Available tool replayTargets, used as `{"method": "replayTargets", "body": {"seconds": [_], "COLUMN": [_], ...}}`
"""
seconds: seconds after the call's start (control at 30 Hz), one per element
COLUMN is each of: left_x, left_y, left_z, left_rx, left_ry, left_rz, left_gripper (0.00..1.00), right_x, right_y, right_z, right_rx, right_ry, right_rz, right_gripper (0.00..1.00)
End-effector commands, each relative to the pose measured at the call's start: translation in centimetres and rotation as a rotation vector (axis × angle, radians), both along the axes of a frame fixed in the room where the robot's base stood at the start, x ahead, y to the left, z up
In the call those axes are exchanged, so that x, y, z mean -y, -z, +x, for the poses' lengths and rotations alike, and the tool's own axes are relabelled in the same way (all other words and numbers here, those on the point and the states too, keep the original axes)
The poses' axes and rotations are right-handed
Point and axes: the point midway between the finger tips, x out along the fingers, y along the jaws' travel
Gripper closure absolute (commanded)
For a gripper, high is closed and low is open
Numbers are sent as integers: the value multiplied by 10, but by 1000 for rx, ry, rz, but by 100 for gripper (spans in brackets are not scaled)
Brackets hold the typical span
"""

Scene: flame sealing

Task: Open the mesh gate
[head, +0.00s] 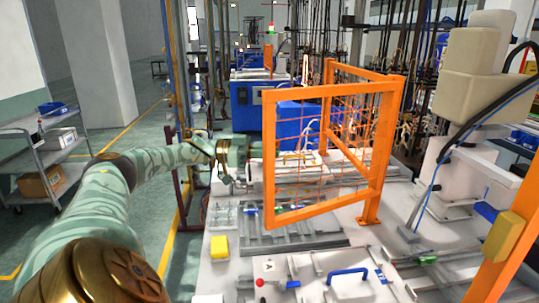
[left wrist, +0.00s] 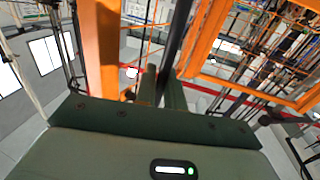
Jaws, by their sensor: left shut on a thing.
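The mesh gate is an orange frame (head: 269,170) with thin orange wire mesh, upright over the white work table. It reaches left from an orange post (head: 383,150) that stands on a foot on the table. My left gripper (head: 252,150) is at the gate's free left upright, about mid-height, and is shut on the gate there. In the left wrist view the dark fingers (left wrist: 162,88) are close together around a dark upright bar, with orange frame bars (left wrist: 203,35) on either side. The exact contact is partly hidden. My right gripper is not in view.
Metal rails and fixtures (head: 310,238) lie on the table under and in front of the gate. A yellow block (head: 219,247) and a blue handle (head: 348,272) are near the front. A beige machine (head: 470,75) stands at the right.

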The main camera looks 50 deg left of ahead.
Motion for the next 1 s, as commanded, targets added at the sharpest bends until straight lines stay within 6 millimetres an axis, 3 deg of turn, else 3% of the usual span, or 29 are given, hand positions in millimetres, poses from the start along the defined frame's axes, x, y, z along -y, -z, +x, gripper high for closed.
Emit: {"method": "replayTargets", "body": {"seconds": [0.07, 0.13, 0.17, 0.57, 1.0], "left_x": [1, 1, 1, -8, -81], "left_y": [0, 0, 0, 3, 6], "left_z": [0, 0, 0, -8, -92], "left_rx": [-1, 0, 0, -2, -2], "left_ry": [1, 1, 1, -2, -4], "left_rz": [-1, 0, 0, 3, 3], "left_gripper": [100, 78, 75, 75, 75], "right_x": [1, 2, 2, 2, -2], "right_y": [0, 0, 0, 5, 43], "right_z": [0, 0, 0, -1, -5], "right_rx": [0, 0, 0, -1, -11], "right_ry": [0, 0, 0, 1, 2], "right_rz": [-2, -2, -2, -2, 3], "right_gripper": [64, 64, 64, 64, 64]}}
